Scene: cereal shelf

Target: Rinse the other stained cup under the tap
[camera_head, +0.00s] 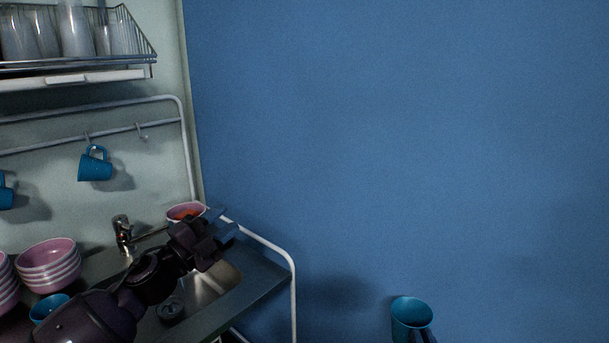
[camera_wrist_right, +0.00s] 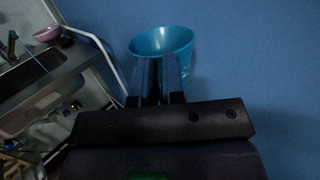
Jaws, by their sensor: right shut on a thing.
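A blue cup (camera_head: 411,312) is low at the right in the head view, in front of the blue wall and well away from the sink. My right gripper (camera_wrist_right: 157,75) is shut on this cup, which also shows in the right wrist view (camera_wrist_right: 160,42). No stain can be made out on it. The metal tap (camera_head: 124,235) stands behind the sink (camera_head: 215,281), its spout pointing right. My left gripper (camera_head: 224,223) is above the sink's right part, fingers apart and empty; its arm covers part of the basin. Another blue cup (camera_head: 48,307) is on the counter at the left.
A pink bowl (camera_head: 186,210) with something orange stands behind my left gripper. Stacked pink bowls (camera_head: 50,266) stand left of the tap. A blue cup (camera_head: 95,166) hangs on the rail. A white side rail (camera_head: 292,300) bounds the counter's right end.

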